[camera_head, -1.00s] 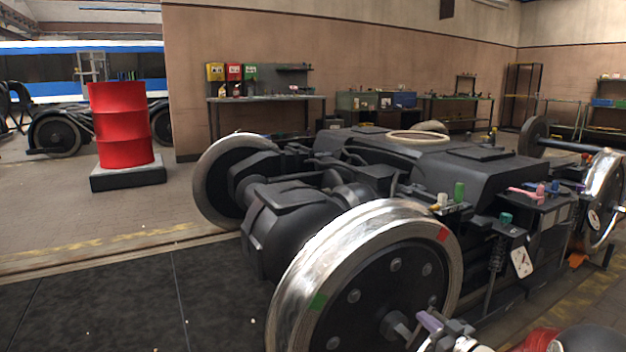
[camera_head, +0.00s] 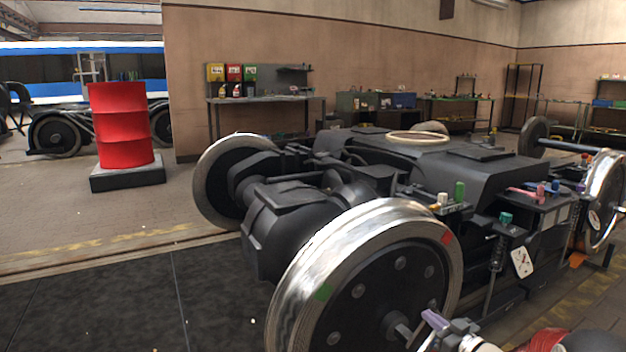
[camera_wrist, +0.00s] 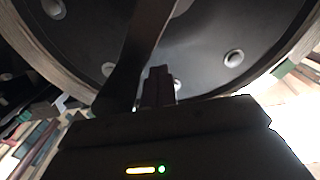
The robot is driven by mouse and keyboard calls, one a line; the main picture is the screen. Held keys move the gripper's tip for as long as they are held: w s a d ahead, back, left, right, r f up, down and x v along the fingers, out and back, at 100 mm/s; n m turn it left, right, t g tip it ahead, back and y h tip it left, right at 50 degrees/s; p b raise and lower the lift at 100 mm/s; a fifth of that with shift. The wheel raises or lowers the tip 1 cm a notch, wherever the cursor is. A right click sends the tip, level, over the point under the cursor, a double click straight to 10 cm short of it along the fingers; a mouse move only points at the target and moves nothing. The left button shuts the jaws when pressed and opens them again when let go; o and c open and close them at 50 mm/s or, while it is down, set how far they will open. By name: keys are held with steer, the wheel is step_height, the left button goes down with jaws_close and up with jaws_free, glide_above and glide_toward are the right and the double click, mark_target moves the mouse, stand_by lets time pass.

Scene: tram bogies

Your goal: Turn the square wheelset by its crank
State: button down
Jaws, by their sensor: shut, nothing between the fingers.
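The near wheel (camera_head: 390,285) of the wheelset has a bright metal tread and a dark disc with round bolts. A green mark (camera_head: 324,291) is on its left rim and a red mark (camera_head: 446,238) on its upper right rim. The crank (camera_head: 402,331) sticks out from its hub, with a purple grip (camera_head: 433,318). My gripper (camera_head: 447,331) is at the bottom edge, right by the grip; contact is unclear. In the wrist view, my gripper's fingers (camera_wrist: 158,82) are together, beside a dark bar (camera_wrist: 140,50) that looks like the crank, with the wheel disc (camera_wrist: 205,60) behind.
The bogie frame (camera_head: 410,160) stands behind the wheel, with a shelf of small coloured pieces (camera_head: 540,195) at right. The wheelset's far wheel (camera_head: 222,180) is at left. A red barrel (camera_head: 122,125) stands farther back. The dark floor (camera_head: 110,300) at left is clear.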

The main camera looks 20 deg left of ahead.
steer(key=shift+w+d+f, duration=0.1)
steer(key=shift+w+d+f, duration=0.35)
steer(key=shift+w+d, duration=0.05)
steer(key=shift+w, duration=0.15)
steer(key=shift+w+d+f+b, duration=0.4)
steer(key=shift+w+d+b, duration=0.05)
steer(key=shift+w+b, duration=0.2)
stand_by(0.8)
steer(key=shift+w+d+f+b, duration=0.25)
steer(key=shift+w+d+f, duration=0.1)
steer(key=shift+f, duration=0.15)
steer(key=shift+w+d+f+b, duration=0.2)
steer(key=shift+w+f, duration=0.1)
steer(key=shift+f, duration=0.15)
stand_by(1.0)
steer(key=shift+w+d+f, duration=0.15)
steer(key=shift+w+f, duration=0.05)
steer(key=shift+f, duration=0.35)
steer(key=shift+w+d+f, duration=0.15)
steer(key=shift+f, duration=0.4)
stand_by(0.4)
steer(key=shift+r, duration=0.35)
stand_by(0.3)
steer(key=v, duration=0.7)
steer(key=shift+p, duration=0.4)
